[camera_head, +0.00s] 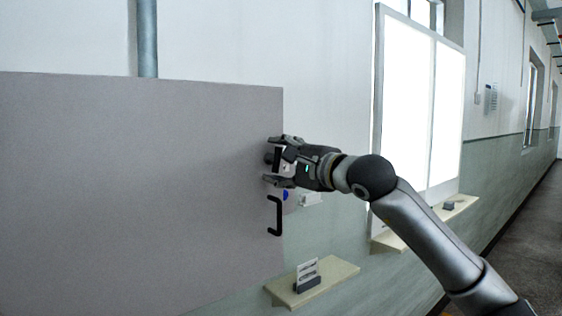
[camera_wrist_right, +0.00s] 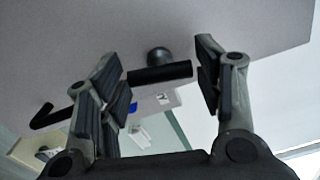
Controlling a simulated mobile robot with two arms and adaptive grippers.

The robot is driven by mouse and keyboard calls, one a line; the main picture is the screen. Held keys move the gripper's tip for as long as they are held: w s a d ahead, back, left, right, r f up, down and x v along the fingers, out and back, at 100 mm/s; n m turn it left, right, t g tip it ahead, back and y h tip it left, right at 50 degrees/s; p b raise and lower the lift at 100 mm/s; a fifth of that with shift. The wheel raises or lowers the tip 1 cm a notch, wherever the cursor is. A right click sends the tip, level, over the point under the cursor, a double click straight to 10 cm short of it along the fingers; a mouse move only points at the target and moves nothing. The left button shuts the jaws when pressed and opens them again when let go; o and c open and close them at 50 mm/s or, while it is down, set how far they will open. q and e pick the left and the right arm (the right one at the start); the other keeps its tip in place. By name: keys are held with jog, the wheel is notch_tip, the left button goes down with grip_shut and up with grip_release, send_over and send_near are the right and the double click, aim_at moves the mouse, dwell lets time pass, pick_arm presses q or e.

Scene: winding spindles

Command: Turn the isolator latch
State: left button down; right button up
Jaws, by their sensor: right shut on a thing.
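The isolator latch (camera_head: 278,158) is a dark lever on a round stub near the right edge of a large grey panel. In the right wrist view the latch (camera_wrist_right: 160,74) is a black bar lying across between the fingers, with the round pivot behind it. My right gripper (camera_head: 277,162) reaches in from the right, one finger above and one below the latch in the head view. It is shut on the latch; in the wrist view the gripper (camera_wrist_right: 157,68) has a finger at each end of the bar. My left gripper is out of view.
A black C-shaped handle (camera_head: 275,216) sits below the latch on the grey panel (camera_head: 130,190). A blue round part (camera_head: 285,195) shows just under the gripper.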

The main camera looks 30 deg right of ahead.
jog(key=shift+n, duration=1.1)
jog(key=o, duration=1.1)
jog(key=shift+s+d, duration=0.15)
jog(key=shift+s, duration=1.85)
jog(key=shift+s+d, duration=0.2)
jog(key=shift+s, duration=1.75)
jog(key=shift+s+d, duration=0.15)
jog(key=shift+s, duration=1.85)
